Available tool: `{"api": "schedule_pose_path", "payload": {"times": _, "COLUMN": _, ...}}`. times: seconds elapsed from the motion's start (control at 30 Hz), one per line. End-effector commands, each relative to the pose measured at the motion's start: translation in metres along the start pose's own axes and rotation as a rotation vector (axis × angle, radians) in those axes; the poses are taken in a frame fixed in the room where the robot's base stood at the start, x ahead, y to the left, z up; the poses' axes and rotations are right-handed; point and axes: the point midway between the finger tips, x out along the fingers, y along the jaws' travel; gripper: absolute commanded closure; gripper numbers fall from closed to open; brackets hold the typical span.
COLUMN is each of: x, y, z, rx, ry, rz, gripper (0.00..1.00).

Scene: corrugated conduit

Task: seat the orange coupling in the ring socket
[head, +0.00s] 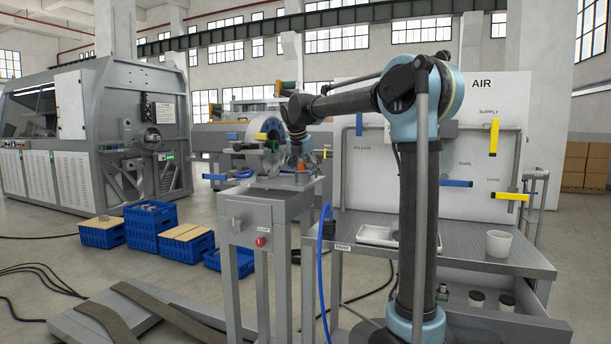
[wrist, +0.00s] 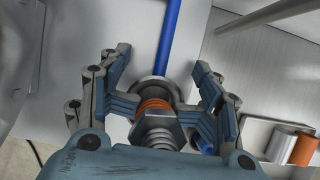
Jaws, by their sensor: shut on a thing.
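The orange coupling (wrist: 152,105) shows in the wrist view as an orange band beside a grey hex nut and a ribbed grey end. My gripper (wrist: 160,108) is shut on it, with a finger on each side. The grey ring socket (wrist: 155,86) shows just past the orange band, close to or around its far end; I cannot tell how deep the coupling sits. In the head view my gripper (head: 300,158) is over the grey stand, with an orange part (head: 301,168) beneath it, too small to tell its fit.
A blue hose (wrist: 166,40) runs away from the ring. Another orange piece (wrist: 304,150) and a pale cylinder lie at the right of the wrist view. The stand (head: 258,215) carries a large grey wheel (head: 270,155). A steel bench (head: 470,257) with a white cup (head: 498,244) stands right.

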Motion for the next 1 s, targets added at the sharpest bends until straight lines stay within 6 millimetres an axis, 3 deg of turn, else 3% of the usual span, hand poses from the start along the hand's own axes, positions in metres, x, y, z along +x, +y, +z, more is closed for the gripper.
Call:
{"api": "schedule_pose_path", "payload": {"times": 0.03, "x": 0.004, "y": 0.0, "z": -0.008, "rx": -0.002, "ry": 0.013, "rz": -0.002, "gripper": 0.94}}
{"api": "schedule_pose_path", "payload": {"times": 1.0, "x": 0.015, "y": 0.0, "z": -0.013, "rx": -0.003, "ry": 0.013, "rz": -0.001, "gripper": 0.93}}
